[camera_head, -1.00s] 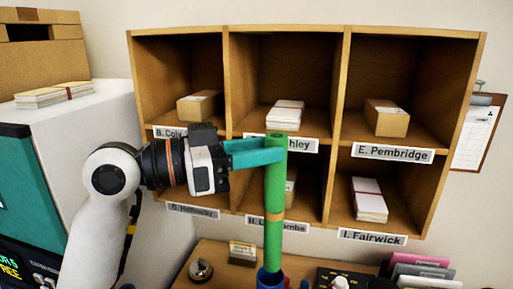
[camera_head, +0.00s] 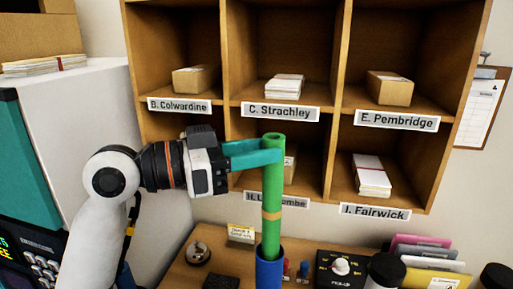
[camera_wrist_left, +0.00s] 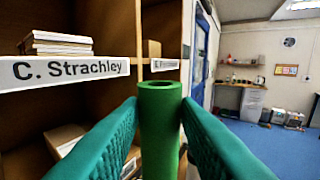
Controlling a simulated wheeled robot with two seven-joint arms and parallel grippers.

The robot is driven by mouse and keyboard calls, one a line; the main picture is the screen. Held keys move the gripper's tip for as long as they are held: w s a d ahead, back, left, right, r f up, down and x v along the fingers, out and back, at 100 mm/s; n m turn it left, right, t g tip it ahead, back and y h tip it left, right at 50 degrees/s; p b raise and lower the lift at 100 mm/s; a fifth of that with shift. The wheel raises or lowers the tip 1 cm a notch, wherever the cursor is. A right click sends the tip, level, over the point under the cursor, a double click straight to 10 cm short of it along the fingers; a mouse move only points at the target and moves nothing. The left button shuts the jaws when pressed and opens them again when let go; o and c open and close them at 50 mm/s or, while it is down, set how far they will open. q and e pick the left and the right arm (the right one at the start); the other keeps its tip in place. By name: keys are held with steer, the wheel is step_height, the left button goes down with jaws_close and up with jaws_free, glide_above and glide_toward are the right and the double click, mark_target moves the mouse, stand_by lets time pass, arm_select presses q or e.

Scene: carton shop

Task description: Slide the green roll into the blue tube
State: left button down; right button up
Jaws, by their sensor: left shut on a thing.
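The green roll (camera_head: 272,190), a long upright cylinder with a tan band near its lower part, is held by my left gripper (camera_head: 266,152). The gripper's teal fingers are shut on the roll just below its top end. In the left wrist view the roll (camera_wrist_left: 159,130) stands between both fingers, its open top facing up. The blue tube (camera_head: 269,274) stands upright below the roll, at the bottom of the head view. The roll's lower end appears to be just inside the tube's mouth; its depth is hidden. My right gripper is not in view.
Behind is a wooden pigeonhole shelf (camera_head: 345,60) with labels, parcels and envelope stacks. Small red and blue items stand close to the tube's right.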

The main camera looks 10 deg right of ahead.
arm_select(q)
steer(key=shift+f+b, duration=2.45)
steer(key=shift+f, duration=0.9)
steer(key=c, duration=1)
jaws_free()
steer(key=b, duration=0.4)
glide_toward(263, 190)
steer(key=a, duration=0.3)
steer(key=shift+s, duration=0.2)
